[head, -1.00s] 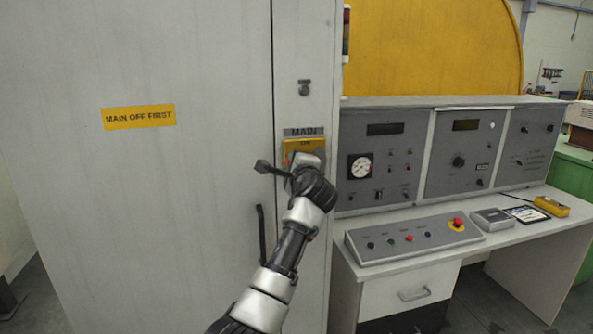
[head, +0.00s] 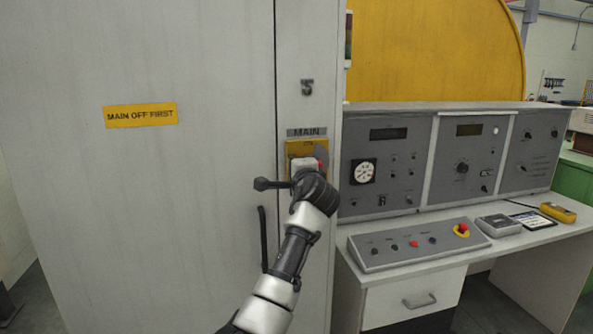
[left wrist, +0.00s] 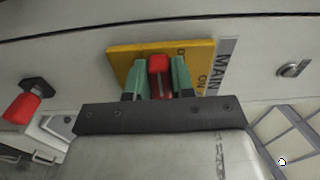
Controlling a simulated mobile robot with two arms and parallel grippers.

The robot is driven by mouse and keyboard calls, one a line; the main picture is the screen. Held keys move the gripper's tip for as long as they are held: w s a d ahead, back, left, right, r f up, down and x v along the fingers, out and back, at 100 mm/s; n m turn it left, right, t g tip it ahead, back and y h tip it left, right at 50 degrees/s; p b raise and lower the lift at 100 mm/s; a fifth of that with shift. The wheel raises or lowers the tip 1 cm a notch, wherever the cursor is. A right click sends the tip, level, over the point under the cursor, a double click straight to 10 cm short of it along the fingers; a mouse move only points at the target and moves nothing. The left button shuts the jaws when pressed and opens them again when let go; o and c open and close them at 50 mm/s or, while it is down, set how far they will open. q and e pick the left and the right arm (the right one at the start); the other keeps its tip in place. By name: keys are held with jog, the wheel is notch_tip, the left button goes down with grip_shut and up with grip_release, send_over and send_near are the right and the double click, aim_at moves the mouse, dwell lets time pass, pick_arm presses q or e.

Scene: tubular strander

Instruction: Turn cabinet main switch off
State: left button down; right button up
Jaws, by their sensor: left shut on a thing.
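The main switch has a yellow plate (head: 293,147) under a MAIN label (head: 306,132) on the pale grey cabinet (head: 200,220). My left gripper (head: 308,165) is at this plate and covers much of it in the head view. In the left wrist view, the red switch handle (left wrist: 158,76) sits between the green fingertips of my left gripper (left wrist: 159,80), which are shut on it. Behind it is the yellow plate (left wrist: 125,60), with ON readable and the other marking partly hidden. I cannot tell exactly which mark the handle points to. My right gripper is not in view.
A yellow MAIN OFF FIRST label (head: 140,115) is on the cabinet door. A black door handle (head: 262,238) is left of my arm. A second red knob (left wrist: 22,107) shows in the left wrist view. A control desk (head: 425,245) stands close on the right.

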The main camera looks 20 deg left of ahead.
pick_arm(q)
jog(key=shift+f, duration=0.15)
jog(key=c, duration=1)
grip_release()
jog(key=shift+o, duration=0.2)
jog(key=shift+s, duration=0.1)
jog(key=b+v, duration=0.3)
jog(key=v, duration=0.7)
jog(key=shift+s+d, duration=0.25)
jog(key=shift+d, duration=0.05)
